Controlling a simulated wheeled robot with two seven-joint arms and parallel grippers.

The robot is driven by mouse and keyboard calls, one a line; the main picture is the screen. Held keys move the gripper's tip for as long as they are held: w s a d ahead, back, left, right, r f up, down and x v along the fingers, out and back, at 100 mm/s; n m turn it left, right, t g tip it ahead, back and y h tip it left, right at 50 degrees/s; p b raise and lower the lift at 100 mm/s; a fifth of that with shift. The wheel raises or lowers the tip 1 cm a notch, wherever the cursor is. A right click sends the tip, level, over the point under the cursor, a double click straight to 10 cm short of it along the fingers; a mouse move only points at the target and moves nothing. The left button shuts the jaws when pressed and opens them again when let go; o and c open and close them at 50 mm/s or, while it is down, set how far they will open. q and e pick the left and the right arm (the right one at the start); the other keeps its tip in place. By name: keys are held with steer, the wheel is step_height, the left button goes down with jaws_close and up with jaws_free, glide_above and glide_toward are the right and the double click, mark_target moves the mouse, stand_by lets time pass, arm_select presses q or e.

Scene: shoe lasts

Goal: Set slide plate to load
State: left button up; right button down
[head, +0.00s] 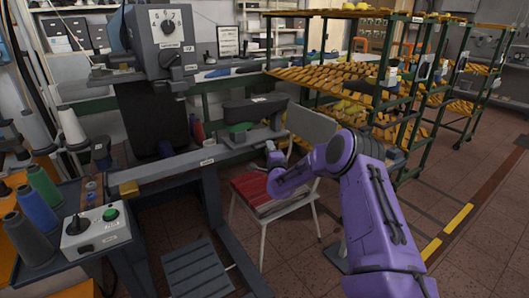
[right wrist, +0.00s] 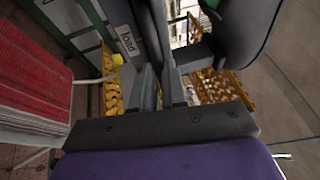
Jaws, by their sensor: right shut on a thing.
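The machine's grey slide plate (head: 262,136) lies on a long rail (head: 160,173), near the rail's right end, under a dark grey pad-like body (head: 255,110) with a green underside. A white label (head: 207,162) is on the rail's front; in the right wrist view the label (right wrist: 127,38) reads "load". My right gripper (head: 272,150) is at the right end of the plate. In the right wrist view my right gripper (right wrist: 160,85) is shut on a narrow grey part, which seems to belong to the slide plate; the grip is partly hidden. My left gripper is not in view.
Green racks (head: 395,100) of shoe lasts stand at the right. A control box (head: 95,230) and thread cones (head: 40,185) are at the left. Open floor (head: 480,190) is at the right.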

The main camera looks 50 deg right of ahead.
steer(key=shift+d, duration=0.15)
steer(key=c, duration=1.3)
jaws_free()
steer(key=shift+c, duration=0.2)
steer(key=shift+o, duration=0.9)
steer(key=shift+s+d, duration=0.1)
steer(key=shift+d, duration=0.1)
steer(key=b+v, duration=0.1)
steer(key=v, duration=0.9)
steer(key=shift+s+a, duration=0.2)
